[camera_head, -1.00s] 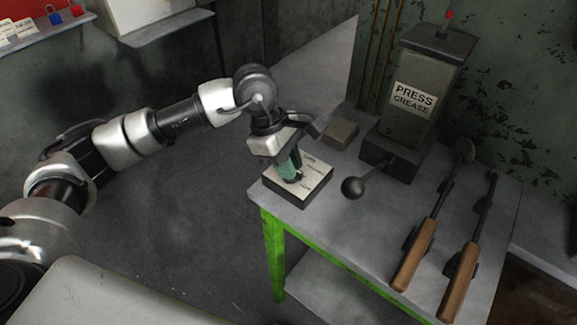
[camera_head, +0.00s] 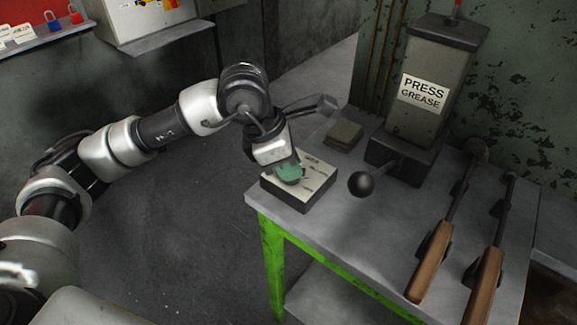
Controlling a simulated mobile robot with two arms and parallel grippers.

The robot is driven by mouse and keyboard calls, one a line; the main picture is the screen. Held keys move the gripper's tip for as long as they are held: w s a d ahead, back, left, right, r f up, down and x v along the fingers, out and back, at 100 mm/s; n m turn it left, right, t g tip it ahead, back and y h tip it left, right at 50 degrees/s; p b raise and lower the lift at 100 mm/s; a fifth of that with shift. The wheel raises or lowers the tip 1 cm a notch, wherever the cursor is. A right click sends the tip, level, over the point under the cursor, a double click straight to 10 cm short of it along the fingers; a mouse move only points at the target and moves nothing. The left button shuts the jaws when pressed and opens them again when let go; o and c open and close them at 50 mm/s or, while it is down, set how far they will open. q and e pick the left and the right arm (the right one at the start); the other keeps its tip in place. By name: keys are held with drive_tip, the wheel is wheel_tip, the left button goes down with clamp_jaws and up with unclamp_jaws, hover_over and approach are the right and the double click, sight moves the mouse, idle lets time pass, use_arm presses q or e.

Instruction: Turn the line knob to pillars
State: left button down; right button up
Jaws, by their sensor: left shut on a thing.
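The line knob's box (camera_head: 316,182) is a small dark box with a pale labelled top, on the near left corner of the grey table. Its labels are too small to read. My left gripper (camera_head: 287,172) points down over the box, its greenish fingers shut on the line knob. The knob itself is hidden by the fingers, so I cannot tell which label it points to. My right gripper is not in view.
A grease pump (camera_head: 417,95) marked PRESS GREASE stands behind, its ball-ended lever (camera_head: 361,184) close to the box's right. A small brown block (camera_head: 344,134) lies behind the box. Two wooden-handled tools (camera_head: 431,262) lie at right.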

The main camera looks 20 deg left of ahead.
use_arm(q)
drive_tip(key=shift+s+f, duration=0.15)
drive_tip(key=shift+f, duration=0.1)
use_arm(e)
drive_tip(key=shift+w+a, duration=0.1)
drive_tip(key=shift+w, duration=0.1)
use_arm(q)
drive_tip(key=c, duration=1.1)
unclamp_jaws()
drive_tip(key=shift+r, duration=0.15)
drive_tip(key=shift+r, duration=0.25)
drive_tip(key=v, duration=1)
drive_tip(key=shift+r, duration=0.1)
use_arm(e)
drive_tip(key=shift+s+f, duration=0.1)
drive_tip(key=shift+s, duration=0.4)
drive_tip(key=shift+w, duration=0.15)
